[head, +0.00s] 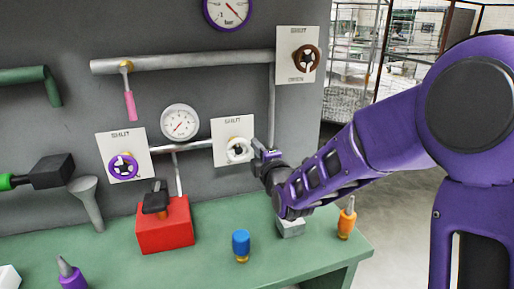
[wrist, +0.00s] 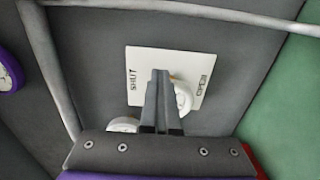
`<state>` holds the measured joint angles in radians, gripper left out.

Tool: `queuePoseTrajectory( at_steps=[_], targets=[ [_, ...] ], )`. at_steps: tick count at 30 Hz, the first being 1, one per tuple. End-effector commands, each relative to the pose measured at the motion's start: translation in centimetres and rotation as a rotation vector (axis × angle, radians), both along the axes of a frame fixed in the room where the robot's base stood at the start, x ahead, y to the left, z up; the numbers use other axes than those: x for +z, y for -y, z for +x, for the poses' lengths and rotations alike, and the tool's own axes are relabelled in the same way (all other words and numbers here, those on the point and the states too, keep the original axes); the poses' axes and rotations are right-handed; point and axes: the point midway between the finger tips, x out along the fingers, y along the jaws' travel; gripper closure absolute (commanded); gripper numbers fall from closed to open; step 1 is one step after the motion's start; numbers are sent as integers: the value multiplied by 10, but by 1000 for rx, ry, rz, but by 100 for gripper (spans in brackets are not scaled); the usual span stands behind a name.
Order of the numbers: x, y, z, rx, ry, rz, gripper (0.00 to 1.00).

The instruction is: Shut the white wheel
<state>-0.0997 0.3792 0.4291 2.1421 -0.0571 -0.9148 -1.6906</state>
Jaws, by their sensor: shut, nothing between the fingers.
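The white wheel (head: 238,150) is mounted on a pale plate (head: 222,128) marked SHUT along its top, on the grey wall panel. My gripper (head: 260,150) is just right of the wheel in the head view, its fingers shut and empty. In the wrist view the shut fingers (wrist: 160,74) reach over the plate (wrist: 143,58), which reads SHUT at left and OPEN at right. The white wheel (wrist: 184,99) shows to the right of the fingers there, partly hidden behind them. I cannot tell whether they touch it.
A purple wheel (head: 124,166) and a brown wheel (head: 305,58) sit on similar plates. A white gauge (head: 180,122) is left of the white wheel. Below, the green bench (head: 205,262) holds a red box (head: 165,232), a blue-topped item (head: 241,244) and an orange bottle (head: 346,222).

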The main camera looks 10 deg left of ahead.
Motion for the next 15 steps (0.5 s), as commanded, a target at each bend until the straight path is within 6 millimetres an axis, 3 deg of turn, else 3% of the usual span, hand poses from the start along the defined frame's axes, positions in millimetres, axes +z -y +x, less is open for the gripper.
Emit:
queuePoseTrajectory(
  at_steps=[15],
  targets=[
    [-8, -3, -2, 11, -3, -3, 100]
  ],
)
